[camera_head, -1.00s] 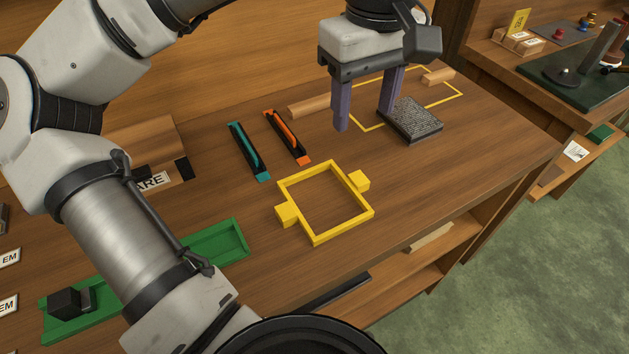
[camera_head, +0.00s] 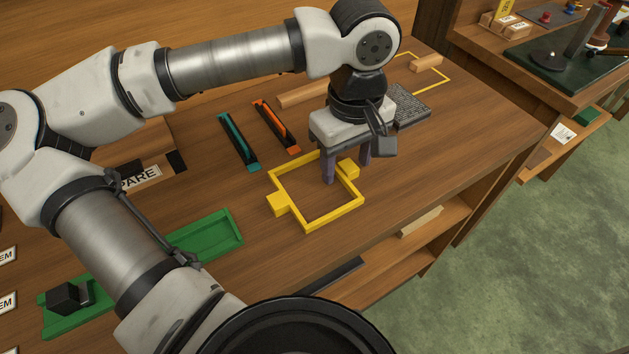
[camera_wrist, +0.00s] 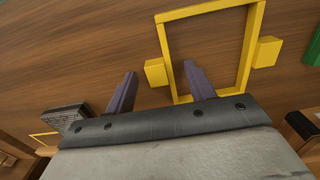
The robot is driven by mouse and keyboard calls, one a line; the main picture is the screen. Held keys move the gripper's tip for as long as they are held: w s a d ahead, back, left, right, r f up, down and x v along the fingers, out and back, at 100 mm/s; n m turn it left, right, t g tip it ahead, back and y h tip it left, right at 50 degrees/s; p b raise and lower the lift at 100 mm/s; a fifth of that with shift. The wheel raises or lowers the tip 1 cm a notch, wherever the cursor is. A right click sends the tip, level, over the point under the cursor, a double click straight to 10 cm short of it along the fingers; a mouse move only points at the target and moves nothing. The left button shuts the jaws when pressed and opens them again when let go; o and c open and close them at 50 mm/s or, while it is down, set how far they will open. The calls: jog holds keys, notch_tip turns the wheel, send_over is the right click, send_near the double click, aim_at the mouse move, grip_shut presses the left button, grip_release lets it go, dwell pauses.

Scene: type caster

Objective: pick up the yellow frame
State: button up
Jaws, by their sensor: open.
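The yellow frame (camera_head: 286,220) lies flat on the wooden bench, a square ring with a block lug on each of two opposite sides. It also shows in the wrist view (camera_wrist: 205,8). My gripper (camera_head: 347,168) is open and empty, pointing down over the frame's far right side. In the head view its fingers stand either side of the far right lug (camera_head: 347,169), one over the frame's opening and one outside. In the wrist view the fingers (camera_wrist: 160,85) show near one lug (camera_wrist: 155,72), apart from it. I cannot tell the exact height above the bench.
Teal (camera_head: 239,142) and orange (camera_head: 276,127) holders lie left of my gripper. A dark textured block (camera_head: 412,107) and a yellow outline (camera_head: 440,82) are behind it. A green tray (camera_head: 215,238) is at left. Bare bench (camera_head: 440,150) lies to the right.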

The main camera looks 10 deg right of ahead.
jog(key=c, duration=1.1)
jog(key=shift+c, duration=0.2)
